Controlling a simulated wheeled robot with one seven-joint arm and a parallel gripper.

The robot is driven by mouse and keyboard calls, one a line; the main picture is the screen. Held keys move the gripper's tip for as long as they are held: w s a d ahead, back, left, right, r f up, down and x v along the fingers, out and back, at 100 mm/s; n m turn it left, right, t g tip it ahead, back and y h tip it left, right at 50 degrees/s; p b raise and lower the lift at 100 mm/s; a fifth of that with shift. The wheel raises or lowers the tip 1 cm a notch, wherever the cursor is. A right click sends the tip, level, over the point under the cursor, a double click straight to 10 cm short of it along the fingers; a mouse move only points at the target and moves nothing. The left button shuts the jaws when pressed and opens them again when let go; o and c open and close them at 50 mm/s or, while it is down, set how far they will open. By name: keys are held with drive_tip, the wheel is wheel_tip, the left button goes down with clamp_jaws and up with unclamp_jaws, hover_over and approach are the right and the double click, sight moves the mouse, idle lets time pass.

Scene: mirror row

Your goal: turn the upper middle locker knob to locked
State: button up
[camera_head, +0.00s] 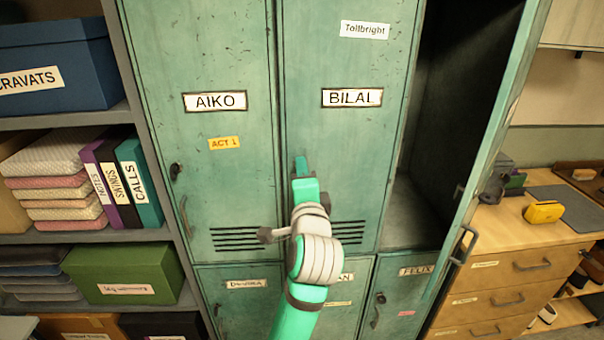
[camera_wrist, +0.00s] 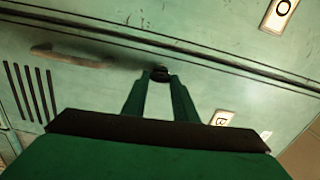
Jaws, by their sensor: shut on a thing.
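The upper middle locker (camera_head: 335,55) is a worn green door with the name plate BILAL (camera_head: 352,97); its door looks closed. My gripper (camera_head: 301,168) reaches to the left edge of this door, and it hides the knob in the head view. In the wrist view, the small dark round knob (camera_wrist: 160,72) sits between the tips of my gripper (camera_wrist: 158,82), which is shut on it. The door's pull handle (camera_wrist: 70,54) is to the left there. The knob's pointing direction and any lock marks cannot be made out.
The AIKO locker (camera_head: 213,101) on the left has its own dark knob (camera_head: 176,171). Shelves hold boxes at the left. A wooden drawer unit (camera_head: 525,270) stands at the right.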

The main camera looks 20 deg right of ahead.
drive_tip(key=shift+m, duration=0.7)
drive_tip(key=o, duration=1.1)
drive_tip(key=v, duration=1)
drive_tip(key=shift+s, duration=0.4)
drive_tip(key=shift+d+f, duration=0.1)
